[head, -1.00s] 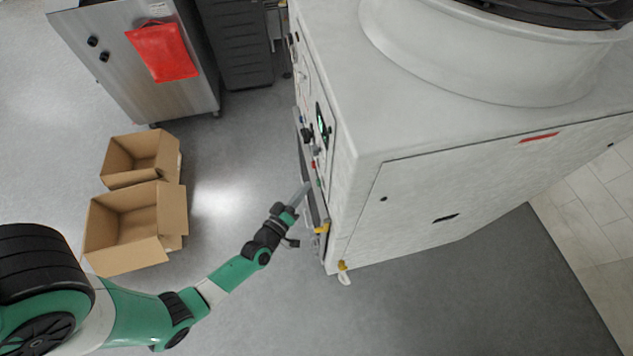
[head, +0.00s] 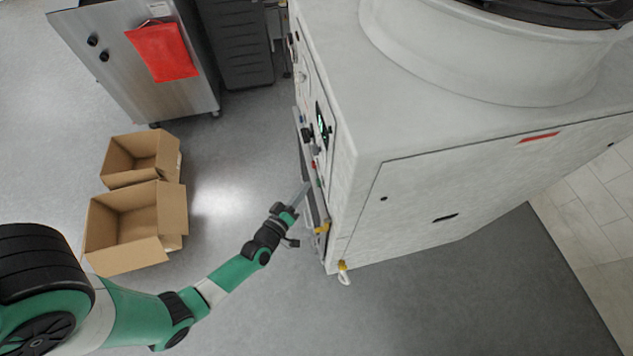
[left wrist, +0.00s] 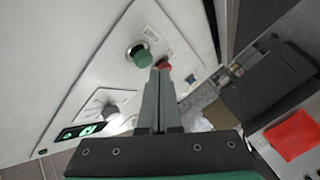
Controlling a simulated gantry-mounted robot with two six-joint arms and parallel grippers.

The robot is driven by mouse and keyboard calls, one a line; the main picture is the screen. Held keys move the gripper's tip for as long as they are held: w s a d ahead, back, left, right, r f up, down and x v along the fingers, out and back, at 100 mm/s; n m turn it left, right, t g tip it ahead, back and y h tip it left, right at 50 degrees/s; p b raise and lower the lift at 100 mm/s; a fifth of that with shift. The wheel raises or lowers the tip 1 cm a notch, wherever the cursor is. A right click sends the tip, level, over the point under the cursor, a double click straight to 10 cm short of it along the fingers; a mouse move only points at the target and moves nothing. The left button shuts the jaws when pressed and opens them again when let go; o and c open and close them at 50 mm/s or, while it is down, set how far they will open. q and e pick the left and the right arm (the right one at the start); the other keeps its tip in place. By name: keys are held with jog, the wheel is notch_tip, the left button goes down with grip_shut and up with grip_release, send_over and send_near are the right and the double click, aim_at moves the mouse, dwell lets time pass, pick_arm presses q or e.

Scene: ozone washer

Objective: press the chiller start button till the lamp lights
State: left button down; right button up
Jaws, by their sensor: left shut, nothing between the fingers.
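The chiller (head: 440,190) is the large pale cabinet at the right in the head view. Its control panel faces left. The panel carries a green button (left wrist: 139,56), a red button (left wrist: 164,64) beside it, a knob (left wrist: 110,111) and a lit green display (head: 322,119). My left gripper (left wrist: 158,74) is shut and empty. In the left wrist view its fingertips lie close below the green button and overlap the red one; I cannot tell whether they touch. In the head view the left gripper (head: 304,190) is at the panel's lower edge. No lit lamp can be made out.
Two open cardboard boxes (head: 136,225) stand on the floor at the left. A steel cabinet with a red pouch (head: 162,52) is at the back left, beside a dark cabinet (head: 238,45). A bar with a yellow end (head: 321,228) runs along the panel's lower edge. Floor between is clear.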

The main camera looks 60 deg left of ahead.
dwell(0.5)
pick_arm(q)
jog(key=shift+w+d, duration=0.15)
jog(key=shift+w, duration=0.25)
jog(key=shift+w+d+p, duration=0.1)
jog(key=shift+w+p, duration=0.25)
jog(key=shift+w, duration=0.1)
dwell(0.6)
jog(key=shift+s, duration=0.1)
jog(key=shift+s+a+b, duration=0.2)
jog(key=shift+s+b, duration=0.15)
jog(key=shift+s, duration=0.4)
dwell(0.7)
